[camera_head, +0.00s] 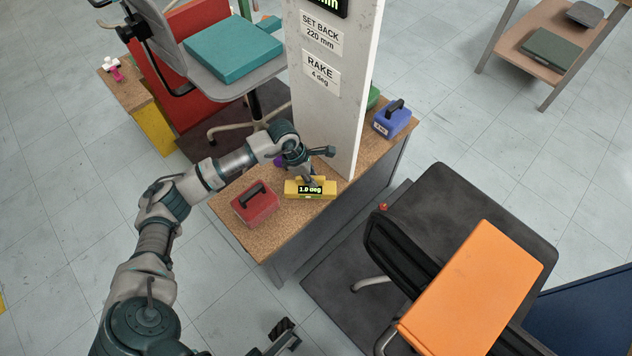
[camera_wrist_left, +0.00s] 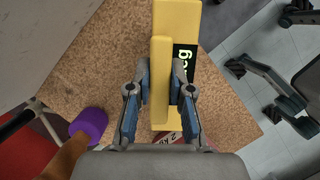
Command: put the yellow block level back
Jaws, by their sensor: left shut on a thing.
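The yellow block level (camera_head: 297,191) has a lit display reading about 1.0 deg. It is at the front part of the cork-topped bench (camera_head: 245,240), just in front of the pale upright panel (camera_head: 330,110). My left gripper (camera_head: 308,178) reaches down onto the level from above. In the left wrist view its two fingers (camera_wrist_left: 159,95) are shut on the raised yellow grip of the level (camera_wrist_left: 160,60). I cannot tell whether the level's underside touches the bench. A dark part at the bottom edge (camera_head: 283,335) looks like my right gripper, mostly cut off.
A red handled block (camera_head: 257,208) stands close left of the level. A purple round thing (camera_wrist_left: 90,124) is behind it. A blue handled block (camera_head: 392,120) stands right of the panel. A chair with an orange pad (camera_head: 475,285) stands at the right. Bench space around the level is narrow.

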